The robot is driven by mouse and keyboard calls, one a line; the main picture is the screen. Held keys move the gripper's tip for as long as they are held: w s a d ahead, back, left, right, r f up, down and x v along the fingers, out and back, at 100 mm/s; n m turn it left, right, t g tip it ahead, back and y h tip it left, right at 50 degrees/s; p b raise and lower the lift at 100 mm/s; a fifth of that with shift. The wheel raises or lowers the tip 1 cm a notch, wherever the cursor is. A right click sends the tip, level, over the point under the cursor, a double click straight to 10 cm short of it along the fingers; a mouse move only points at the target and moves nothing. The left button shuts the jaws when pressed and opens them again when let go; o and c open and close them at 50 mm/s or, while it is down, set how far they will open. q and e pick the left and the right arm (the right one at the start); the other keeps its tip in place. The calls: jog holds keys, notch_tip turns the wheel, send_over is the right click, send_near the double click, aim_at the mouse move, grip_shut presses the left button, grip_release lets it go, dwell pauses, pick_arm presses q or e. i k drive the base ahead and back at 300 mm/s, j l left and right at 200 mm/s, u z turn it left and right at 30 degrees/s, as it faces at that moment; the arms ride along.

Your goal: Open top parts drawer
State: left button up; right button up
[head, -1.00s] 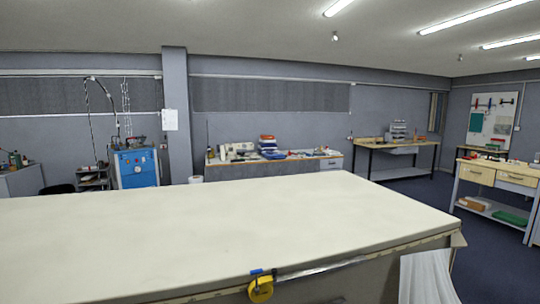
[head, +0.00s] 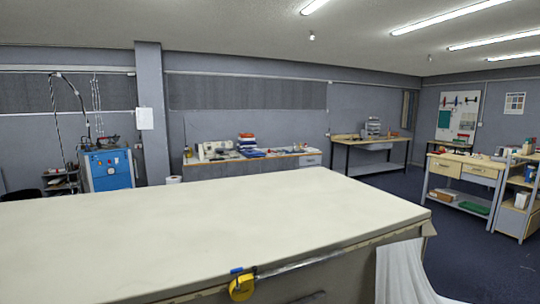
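Neither of my grippers is in the head view. Several candidates for the parts drawer show, all far off, and I cannot tell which is meant. A wooden workbench (head: 470,161) at the right has two drawer fronts side by side, a left one (head: 446,167) and a right one (head: 480,171), both looking shut. A grey drawer front (head: 310,160) sits at the right end of the back bench. A small grey stacked unit (head: 372,127) stands on the far right table; its details are too small to make out.
The long cloth table (head: 200,230) fills the foreground, with a yellow tape measure (head: 241,287) and white cloth (head: 400,272) at its front edge. A shelf unit (head: 519,200) stands at the far right. Dark floor (head: 455,250) is clear right of the table.

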aim_at(305, 160)
jog(key=i+l+z, duration=0.1)
jog(key=l+z, duration=0.15)
jog(key=l, duration=0.2)
jog(key=i+l+z, duration=0.1)
jog(key=l+z, duration=0.2)
jog(key=i+l+z, duration=0.2)
jog(key=l+z, duration=0.25)
jog(key=i+l+z, duration=0.2)
jog(key=l+z, duration=0.2)
jog(key=i+l+z, duration=0.3)
jog(key=z, duration=0.15)
jog(key=i+l+z, duration=0.25)
jog(key=z, duration=0.15)
jog(key=i+z, duration=0.4)
jog(key=i, duration=1.3)
jog(key=i+l+u, duration=0.15)
jog(key=i, duration=0.6)
